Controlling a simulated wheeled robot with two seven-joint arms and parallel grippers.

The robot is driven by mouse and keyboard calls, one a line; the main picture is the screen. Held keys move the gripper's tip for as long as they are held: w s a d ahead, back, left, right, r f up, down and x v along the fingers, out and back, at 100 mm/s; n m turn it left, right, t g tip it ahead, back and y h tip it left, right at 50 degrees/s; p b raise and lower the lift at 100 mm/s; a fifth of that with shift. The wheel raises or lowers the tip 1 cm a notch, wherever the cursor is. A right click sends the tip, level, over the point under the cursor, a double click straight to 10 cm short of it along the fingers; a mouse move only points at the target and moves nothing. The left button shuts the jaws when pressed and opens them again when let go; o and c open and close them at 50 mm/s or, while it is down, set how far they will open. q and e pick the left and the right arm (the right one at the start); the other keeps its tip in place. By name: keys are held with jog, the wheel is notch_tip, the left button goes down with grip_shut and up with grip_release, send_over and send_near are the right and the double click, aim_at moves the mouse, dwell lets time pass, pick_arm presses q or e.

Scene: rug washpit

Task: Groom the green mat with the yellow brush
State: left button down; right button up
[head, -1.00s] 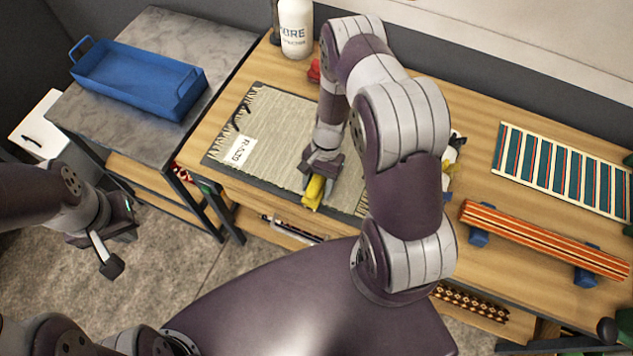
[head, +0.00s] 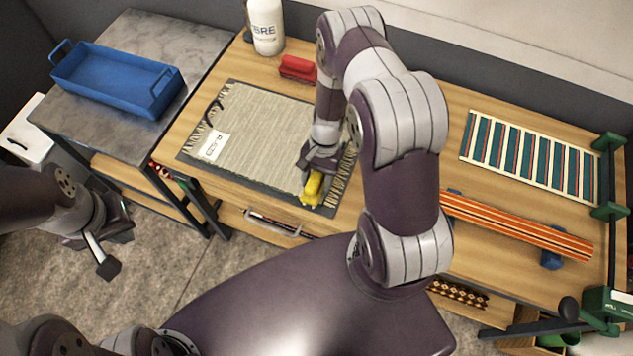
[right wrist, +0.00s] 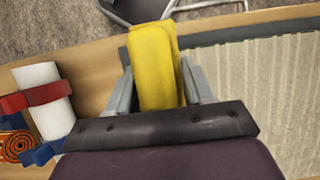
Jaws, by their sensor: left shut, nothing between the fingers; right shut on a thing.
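My right gripper (head: 318,174) is shut on the yellow brush (head: 312,188) at the mat's near right corner, by the right fringe. In the right wrist view the brush (right wrist: 155,65) stands between the fingers, with the mat (right wrist: 265,95) to its right. Whether the bristles touch is hidden. My left gripper (head: 106,262) is shut and empty, low at the left, off the bench.
A blue tray (head: 115,80) is on the grey side table. A white bottle (head: 266,28) and a red brush-like block (head: 298,68) stand behind the mat. A green, cream and red striped mat (head: 530,155) and a striped roll (head: 515,225) lie at the right.

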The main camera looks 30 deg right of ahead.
aim_at(314, 173)
jog(key=r, duration=0.1)
jog(key=r+p, duration=0.2)
jog(key=shift+w+a, duration=0.2)
jog(key=shift+a, duration=0.1)
jog(key=shift+s+d+r+p, duration=0.1)
jog(key=shift+r+p, duration=0.3)
jog(key=shift+r, duration=0.15)
jog(key=shift+s+d+r+p, duration=0.1)
jog(key=shift+r+p, duration=0.25)
jog(key=shift+r, duration=0.3)
jog(key=shift+w+a, duration=0.1)
